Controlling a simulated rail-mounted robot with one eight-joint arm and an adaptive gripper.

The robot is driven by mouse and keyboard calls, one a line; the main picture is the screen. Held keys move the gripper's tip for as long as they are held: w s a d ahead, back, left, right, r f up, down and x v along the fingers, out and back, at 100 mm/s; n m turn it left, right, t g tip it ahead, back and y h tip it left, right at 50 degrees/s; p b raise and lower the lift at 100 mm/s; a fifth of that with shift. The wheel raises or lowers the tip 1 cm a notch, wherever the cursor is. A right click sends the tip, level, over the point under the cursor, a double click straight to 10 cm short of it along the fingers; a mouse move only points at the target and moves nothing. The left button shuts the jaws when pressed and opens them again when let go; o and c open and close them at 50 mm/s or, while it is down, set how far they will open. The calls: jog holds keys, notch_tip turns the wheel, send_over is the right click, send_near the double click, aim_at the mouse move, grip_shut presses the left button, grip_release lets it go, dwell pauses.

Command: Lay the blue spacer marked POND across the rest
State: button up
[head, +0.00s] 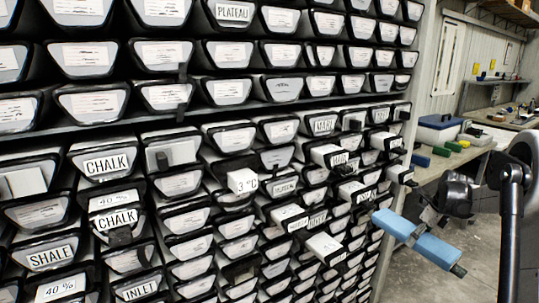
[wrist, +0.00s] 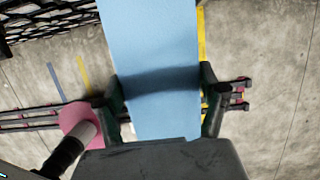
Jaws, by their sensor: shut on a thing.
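A long light-blue spacer (head: 436,249) is in the right part of the head view, out in front of the rack's right end. My gripper (head: 419,231) is shut around its middle and holds it in the air, tilted down to the right. In the wrist view the blue spacer (wrist: 150,35) runs up between the two fingers of my gripper (wrist: 161,82). No POND lettering shows on the faces in view. I cannot pick out the rest in either view.
A tall rack of labelled core liners (head: 120,219) fills the left and middle; several white-ended liners (head: 324,246) stick out. A bench (head: 474,154) behind at right carries a blue box (head: 438,130) and coloured blocks. A pink cylinder (wrist: 80,122) shows beside my gripper. Concrete floor (wrist: 275,60) lies below.

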notch_tip(320, 180, up, 16)
jog(key=p, duration=0.7)
dwell(0.7)
